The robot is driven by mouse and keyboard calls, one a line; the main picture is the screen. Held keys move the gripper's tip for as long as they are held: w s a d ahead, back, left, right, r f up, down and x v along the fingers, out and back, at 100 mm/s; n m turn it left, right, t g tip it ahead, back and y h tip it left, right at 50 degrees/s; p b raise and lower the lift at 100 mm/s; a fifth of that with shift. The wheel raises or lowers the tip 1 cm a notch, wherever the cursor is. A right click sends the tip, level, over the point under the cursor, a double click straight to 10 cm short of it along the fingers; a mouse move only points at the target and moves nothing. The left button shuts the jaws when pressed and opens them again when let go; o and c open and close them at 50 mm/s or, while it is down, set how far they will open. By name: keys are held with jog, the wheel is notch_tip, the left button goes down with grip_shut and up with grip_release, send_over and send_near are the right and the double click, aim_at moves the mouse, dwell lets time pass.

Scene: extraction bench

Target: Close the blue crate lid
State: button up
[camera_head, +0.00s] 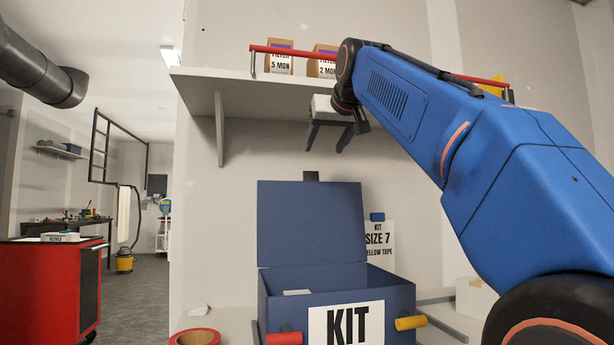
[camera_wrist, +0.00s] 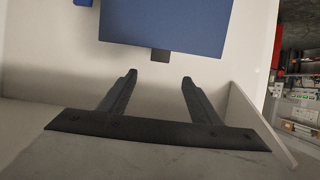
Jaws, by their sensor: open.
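The blue crate (camera_head: 283,303) stands on the bench, with a white KIT label (camera_head: 346,324) on its front. Its blue lid (camera_head: 311,222) is raised, standing nearly upright at the back, with a dark tab (camera_head: 311,176) on its top edge. My gripper (camera_head: 324,150) is open and empty, above the lid and apart from it. In the wrist view my gripper's two fingers (camera_wrist: 158,78) point toward the lid (camera_wrist: 165,24) and its dark tab (camera_wrist: 160,55), with a gap between. A pale item lies inside the crate.
A shelf (camera_head: 232,79) with a red rail and small boxes (camera_head: 279,57) is close above my gripper. A SIZE 7 sign (camera_head: 379,243) stands behind the crate at right. Red (camera_head: 284,338) and yellow (camera_head: 410,323) cylinders are at the crate's front. A red tape roll (camera_head: 195,337) lies at left.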

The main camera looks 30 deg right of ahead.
aim_at(311, 173)
jog(key=x, duration=1.6)
jog(key=shift+w+f, duration=0.15)
jog(key=shift+c, duration=0.4)
